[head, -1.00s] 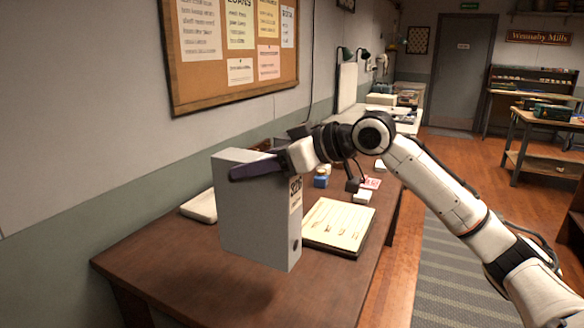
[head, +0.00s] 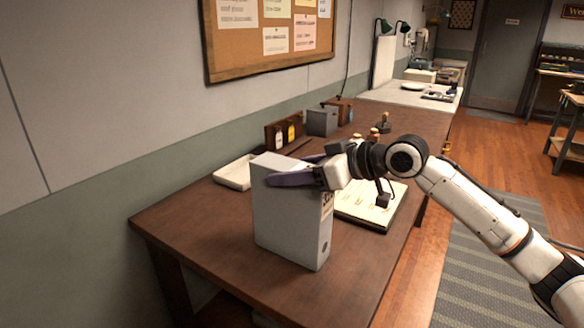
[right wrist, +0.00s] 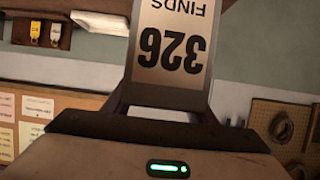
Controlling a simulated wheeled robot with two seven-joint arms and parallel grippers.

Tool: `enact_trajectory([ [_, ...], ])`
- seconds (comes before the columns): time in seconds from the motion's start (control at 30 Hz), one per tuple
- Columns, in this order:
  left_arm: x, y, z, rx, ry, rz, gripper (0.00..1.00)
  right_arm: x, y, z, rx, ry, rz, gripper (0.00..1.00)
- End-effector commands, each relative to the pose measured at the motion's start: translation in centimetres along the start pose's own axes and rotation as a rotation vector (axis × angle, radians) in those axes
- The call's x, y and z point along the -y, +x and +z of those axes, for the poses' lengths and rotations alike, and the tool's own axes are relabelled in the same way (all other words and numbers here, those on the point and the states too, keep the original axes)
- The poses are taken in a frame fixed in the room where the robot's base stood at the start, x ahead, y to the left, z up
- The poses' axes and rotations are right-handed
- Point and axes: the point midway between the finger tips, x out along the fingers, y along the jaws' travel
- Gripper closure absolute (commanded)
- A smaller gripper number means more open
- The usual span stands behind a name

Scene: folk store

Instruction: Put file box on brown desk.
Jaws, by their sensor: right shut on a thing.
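The file box (head: 288,220), a grey upright box with a label on its narrow side, is held over the near part of the brown desk (head: 190,225). Its base looks at or very close to the desk top; I cannot tell for sure whether it touches. My right gripper (head: 292,172) is shut on the upper part of the box, one dark finger lying along its broad face. In the right wrist view the box's label (right wrist: 172,45) reads "326 FINDS" upside down between the fingers. My left gripper is not in view.
A pale tray (head: 234,174) lies by the wall behind the box. An open ledger (head: 372,207) lies to its right. A small dark rack (head: 287,132) and a grey box (head: 321,122) stand farther back. The desk's front left area is bare.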

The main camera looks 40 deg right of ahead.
Motion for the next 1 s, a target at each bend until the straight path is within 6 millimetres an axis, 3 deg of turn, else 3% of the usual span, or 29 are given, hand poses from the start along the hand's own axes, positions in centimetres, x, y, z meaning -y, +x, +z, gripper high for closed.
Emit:
enact_trajectory([
  [0.13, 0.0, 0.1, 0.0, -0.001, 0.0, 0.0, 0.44, -0.1, -0.1, -0.3, -0.012, -0.003, 0.002, 1.0],
  [0.17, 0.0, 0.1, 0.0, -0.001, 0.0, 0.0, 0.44, 0.0, 0.1, 0.2, 0.0, 0.0, 0.0, 0.44],
  [0.23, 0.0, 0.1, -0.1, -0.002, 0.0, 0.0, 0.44, 0.0, 0.1, 0.1, 0.001, 0.0, 0.0, 0.32],
  [0.63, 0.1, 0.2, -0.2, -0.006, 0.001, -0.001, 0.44, -0.1, -0.3, 0.1, 0.001, 0.0, 0.001, 0.3],
  [1.0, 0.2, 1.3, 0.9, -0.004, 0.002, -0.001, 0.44, -0.1, -5.0, 0.3, 0.002, 0.002, 0.001, 0.3],
])
